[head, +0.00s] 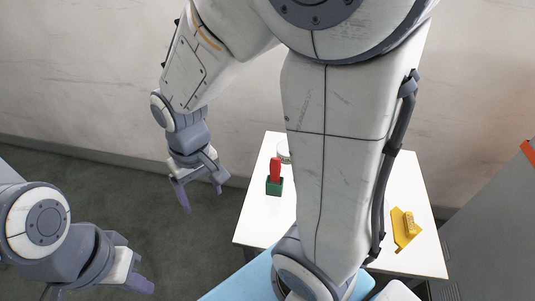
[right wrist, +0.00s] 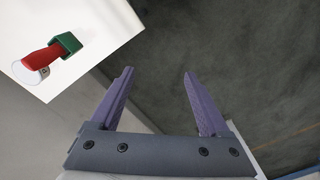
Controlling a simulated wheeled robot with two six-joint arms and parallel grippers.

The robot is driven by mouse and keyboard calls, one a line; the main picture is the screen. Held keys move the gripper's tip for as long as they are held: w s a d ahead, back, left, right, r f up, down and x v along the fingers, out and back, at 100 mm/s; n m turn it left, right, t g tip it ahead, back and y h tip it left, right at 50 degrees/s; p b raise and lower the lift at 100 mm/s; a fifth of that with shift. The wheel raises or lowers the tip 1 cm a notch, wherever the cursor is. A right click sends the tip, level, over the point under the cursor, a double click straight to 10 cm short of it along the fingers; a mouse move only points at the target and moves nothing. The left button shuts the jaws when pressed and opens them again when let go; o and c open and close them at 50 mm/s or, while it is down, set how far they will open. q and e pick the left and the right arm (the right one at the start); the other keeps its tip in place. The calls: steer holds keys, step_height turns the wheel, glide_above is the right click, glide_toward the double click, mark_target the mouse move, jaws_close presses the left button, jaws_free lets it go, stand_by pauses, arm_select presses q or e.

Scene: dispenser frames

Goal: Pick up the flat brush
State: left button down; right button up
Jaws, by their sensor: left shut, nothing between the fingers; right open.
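I cannot tell whether the red piece is the flat brush; no bristles show. My right gripper (head: 203,198) is open and empty, left of the table and apart from the red piece. In its wrist view the fingers (right wrist: 158,88) have only dark floor between them. My left gripper (head: 143,285) is shut and empty at the lower left, far from the table.
A yellow piece (head: 404,230) lies on the right of the white table (head: 262,226). A grey cabinet (head: 490,215) stands at the right. Floor left of the table is clear.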

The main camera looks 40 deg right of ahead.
steer(key=w+d+m+p, duration=0.1)
steer(key=d+m+p, duration=0.1)
steer(key=d, duration=0.5)
steer(key=w+d+f+m+p, duration=0.1)
steer(key=d+m, duration=0.3)
steer(key=d, duration=0.4)
steer(key=w+d+f+m+p, duration=0.1)
steer(key=w+d+m+p, duration=0.2)
steer(key=d, duration=0.5)
steer(key=shift+w+d+m+h, duration=0.1)
steer(key=shift+w+m+h, duration=0.15)
steer(key=shift+m, duration=0.35)
steer(key=p, duration=0.1)
glide_above(275, 166)
steer(key=f, duration=0.2)
steer(key=w+f, duration=0.1)
steer(key=f, duration=0.1)
steer(key=shift+d+f, duration=0.15)
steer(key=shift+f, duration=0.7)
steer(key=f, duration=0.1)
steer(key=f+p, duration=0.1)
steer(key=f, duration=0.1)
steer(key=f+p, duration=0.1)
steer(key=shift+s+d+f, duration=0.1)
steer(key=shift+s+f, duration=0.1)
steer(key=shift+s, duration=0.1)
steer(key=shift+f, duration=0.35)
arm_select(q)
step_height(275, 166, up, 11)
